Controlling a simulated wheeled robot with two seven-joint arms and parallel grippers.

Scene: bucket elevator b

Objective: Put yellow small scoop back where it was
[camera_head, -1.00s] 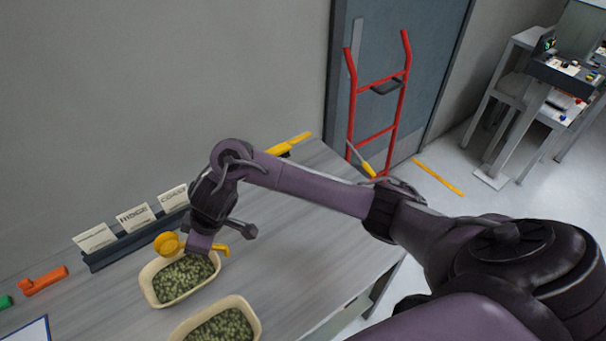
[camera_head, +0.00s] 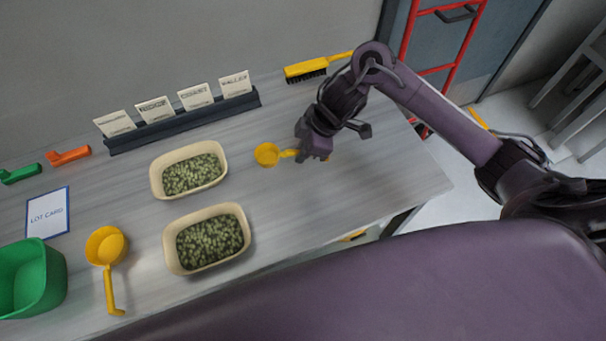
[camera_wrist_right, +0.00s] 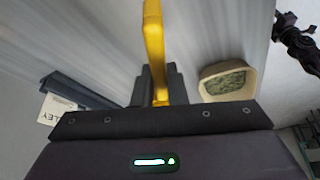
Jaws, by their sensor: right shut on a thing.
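The small yellow scoop (camera_head: 267,154) is at the right of the table, its round cup to the left of my right gripper (camera_head: 312,153). The right gripper is shut on its handle, and the fingers hide part of it. In the right wrist view the yellow handle (camera_wrist_right: 155,45) passes between the dark fingers (camera_wrist_right: 160,86). I cannot tell whether the cup touches the table. A larger yellow scoop (camera_head: 106,247) lies at the front left, handle toward the front edge. My left gripper is not in view.
Two cream trays of green pellets, one behind (camera_head: 160,184) and one in front (camera_head: 175,258), stand mid-table. A dark card rack (camera_head: 186,121) and a yellow brush (camera_head: 305,71) are at the back. A green bin (camera_head: 50,283) is at left.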

